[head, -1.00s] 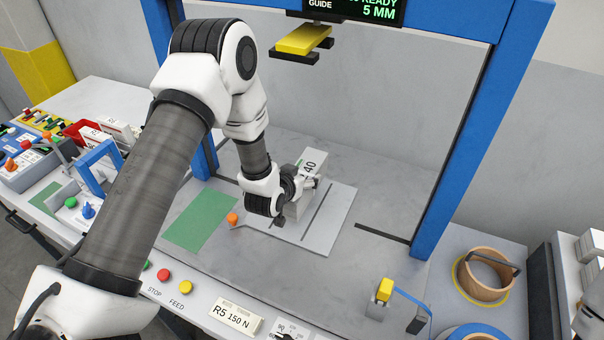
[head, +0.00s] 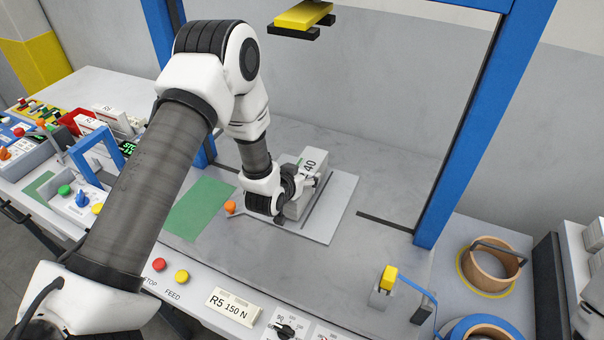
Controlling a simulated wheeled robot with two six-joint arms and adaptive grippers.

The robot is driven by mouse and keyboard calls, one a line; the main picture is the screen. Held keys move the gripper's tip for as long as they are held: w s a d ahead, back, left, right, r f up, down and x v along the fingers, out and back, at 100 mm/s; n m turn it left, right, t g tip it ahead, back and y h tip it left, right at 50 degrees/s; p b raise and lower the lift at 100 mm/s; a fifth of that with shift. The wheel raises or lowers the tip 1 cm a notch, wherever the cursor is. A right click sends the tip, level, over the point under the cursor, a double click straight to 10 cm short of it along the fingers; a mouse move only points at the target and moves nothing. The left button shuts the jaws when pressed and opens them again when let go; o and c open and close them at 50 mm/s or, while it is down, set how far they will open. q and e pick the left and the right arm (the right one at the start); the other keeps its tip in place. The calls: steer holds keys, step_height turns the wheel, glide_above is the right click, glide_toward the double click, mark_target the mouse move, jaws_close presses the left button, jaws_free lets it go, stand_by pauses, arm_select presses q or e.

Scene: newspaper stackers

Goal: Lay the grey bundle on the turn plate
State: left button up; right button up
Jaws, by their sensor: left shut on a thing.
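The grey bundle (head: 304,188) carries a label ending in "40". It sits at the slotted light-grey turn plate (head: 335,205), over its left part; whether it rests fully on the plate I cannot tell. My left gripper (head: 288,200) is shut on the bundle's near left side, and its fingers are partly hidden behind the wrist.
A blue frame (head: 480,120) stands around the plate, with a yellow-topped head (head: 303,15) above. An orange knob (head: 230,207) sits at the plate's left corner. A green mat (head: 200,208) lies left. A yellow-capped post (head: 388,280) and a tan ring (head: 490,270) are at right.

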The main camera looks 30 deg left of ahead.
arm_select(q)
steer(key=shift+w+f+b, duration=0.1)
steer(key=shift+f+b, duration=0.2)
steer(key=o, duration=1.9)
steer(key=shift+s+f, duration=0.1)
steer(key=shift+s, duration=0.1)
steer(key=v, duration=1.2)
